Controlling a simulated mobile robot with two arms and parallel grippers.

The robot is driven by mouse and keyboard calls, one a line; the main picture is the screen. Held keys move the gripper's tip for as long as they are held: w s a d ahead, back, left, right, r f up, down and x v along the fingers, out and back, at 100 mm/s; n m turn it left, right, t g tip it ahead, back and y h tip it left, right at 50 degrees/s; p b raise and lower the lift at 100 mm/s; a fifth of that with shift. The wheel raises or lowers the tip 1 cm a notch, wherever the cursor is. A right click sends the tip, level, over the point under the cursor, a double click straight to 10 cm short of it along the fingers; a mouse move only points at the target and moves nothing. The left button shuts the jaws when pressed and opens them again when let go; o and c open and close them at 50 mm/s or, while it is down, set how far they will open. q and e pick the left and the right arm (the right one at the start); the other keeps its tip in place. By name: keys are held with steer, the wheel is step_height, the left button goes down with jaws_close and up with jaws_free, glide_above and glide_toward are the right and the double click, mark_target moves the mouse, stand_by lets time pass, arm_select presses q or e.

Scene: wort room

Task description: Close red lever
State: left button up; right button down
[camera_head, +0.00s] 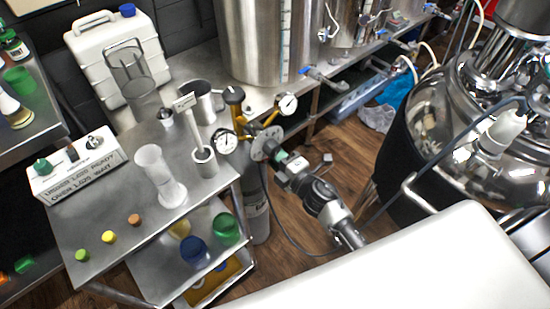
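I cannot make out a red lever with certainty in the head view. The valves on the steel kettles show blue handles, such as the blue valve handle (305,70) on the near kettle (256,45). One of my arms, black and silver, reaches up and left from behind the white surface at the bottom. Its end (270,151) is close to the yellow-brass gas regulator (245,127) with two dial gauges. I cannot tell whether it touches the regulator. No clear finger gap shows there. My other gripper is not in view.
A steel cart (120,205) at left holds glass cylinders, a white instrument box (75,165) and coloured caps. A gas cylinder (257,208) stands beside it. A large shiny vessel (440,130) is at right. Bare wood floor (300,215) lies between, crossed by a thin hose.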

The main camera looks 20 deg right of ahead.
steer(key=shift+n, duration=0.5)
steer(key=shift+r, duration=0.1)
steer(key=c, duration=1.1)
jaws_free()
